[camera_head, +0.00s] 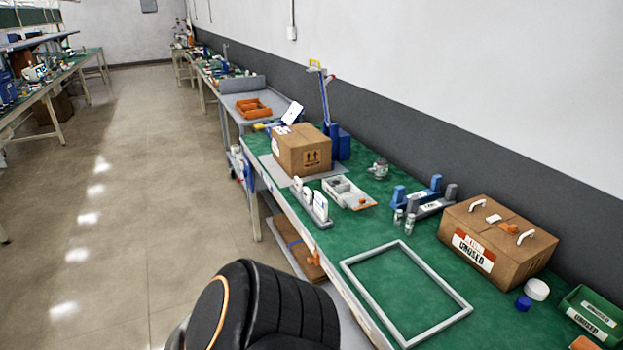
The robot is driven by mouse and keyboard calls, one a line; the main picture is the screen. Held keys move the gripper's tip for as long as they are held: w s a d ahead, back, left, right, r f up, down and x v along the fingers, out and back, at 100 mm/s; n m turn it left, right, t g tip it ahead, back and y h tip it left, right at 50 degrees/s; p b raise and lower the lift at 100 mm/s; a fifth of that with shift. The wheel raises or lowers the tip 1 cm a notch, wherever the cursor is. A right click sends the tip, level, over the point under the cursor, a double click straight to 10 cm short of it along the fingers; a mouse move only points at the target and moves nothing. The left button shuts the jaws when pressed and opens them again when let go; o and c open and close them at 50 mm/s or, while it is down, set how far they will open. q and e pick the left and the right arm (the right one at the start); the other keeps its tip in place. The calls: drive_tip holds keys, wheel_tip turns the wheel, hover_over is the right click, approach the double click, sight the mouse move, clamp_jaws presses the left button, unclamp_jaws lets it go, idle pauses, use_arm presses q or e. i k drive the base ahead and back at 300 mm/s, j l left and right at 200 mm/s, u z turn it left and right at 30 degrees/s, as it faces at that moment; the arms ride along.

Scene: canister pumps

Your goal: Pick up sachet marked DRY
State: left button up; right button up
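No marking that reads DRY can be made out in the head view. Several white upright packets or cards (307,195) stand in a narrow grey rack near the table's front edge; their print is too small to read, and I cannot tell whether one is the sachet. A black rounded arm link of mine with an orange ring fills the bottom centre and hides part of the floor and the table's front edge. Neither of my grippers shows in this view.
On the green bench (355,222) lies an empty grey frame (350,271). Behind it stand a brown carton (302,150), a grey divided tray (347,191), blue and grey holders (425,200) and a labelled box (497,240). A green bin (592,315) sits at far right. The left aisle is clear.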

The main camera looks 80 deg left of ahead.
sight(306, 193)
drive_tip(key=k+j, duration=0.45)
drive_tip(key=j, duration=0.2)
drive_tip(key=k+j+u, duration=0.35)
drive_tip(key=j, duration=0.35)
drive_tip(key=k+u, duration=0.1)
drive_tip(key=u, duration=1.5)
